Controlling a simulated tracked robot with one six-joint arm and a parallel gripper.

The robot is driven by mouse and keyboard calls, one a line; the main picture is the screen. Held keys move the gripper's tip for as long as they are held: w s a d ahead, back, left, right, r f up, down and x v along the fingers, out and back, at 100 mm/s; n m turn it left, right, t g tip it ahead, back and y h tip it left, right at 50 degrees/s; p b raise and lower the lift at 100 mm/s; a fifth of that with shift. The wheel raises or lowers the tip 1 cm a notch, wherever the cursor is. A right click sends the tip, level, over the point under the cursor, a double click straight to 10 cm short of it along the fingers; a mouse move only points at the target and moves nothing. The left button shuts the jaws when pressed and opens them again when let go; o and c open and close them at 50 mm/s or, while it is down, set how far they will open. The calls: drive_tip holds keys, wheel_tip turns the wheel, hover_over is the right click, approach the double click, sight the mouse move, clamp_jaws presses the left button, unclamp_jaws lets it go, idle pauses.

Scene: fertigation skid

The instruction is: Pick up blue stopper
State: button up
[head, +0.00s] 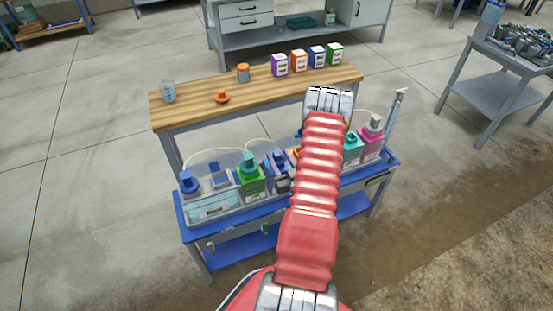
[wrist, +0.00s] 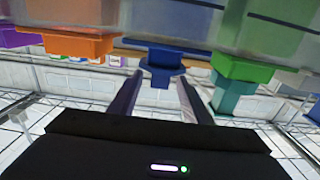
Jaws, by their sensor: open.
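In the wrist view, a blue stopper (wrist: 162,60) with a wider flange shows at the top middle, against a translucent container with a blue tint. My gripper (wrist: 160,84) is open, its two dark fingers reaching towards the stopper with one on each side. The fingers look apart from the stopper; I cannot tell how deep it sits between them. In the head view my red arm covers the middle of the skid and hides most of the gripper and the stopper.
An orange part (wrist: 75,45) lies left of the stopper, and green (wrist: 240,68) and teal (wrist: 232,98) parts lie close on the right. In the head view, the blue skid rack (head: 190,228) holds several containers. A wooden bench (head: 195,104) behind carries small boxes and a beaker (head: 168,91).

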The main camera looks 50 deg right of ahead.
sight(276, 152)
drive_tip(key=shift+x, duration=2.6)
drive_tip(key=shift+r, duration=0.1)
drive_tip(key=shift+c, duration=0.6)
clamp_jaws()
wheel_tip(276, 152, up, 10)
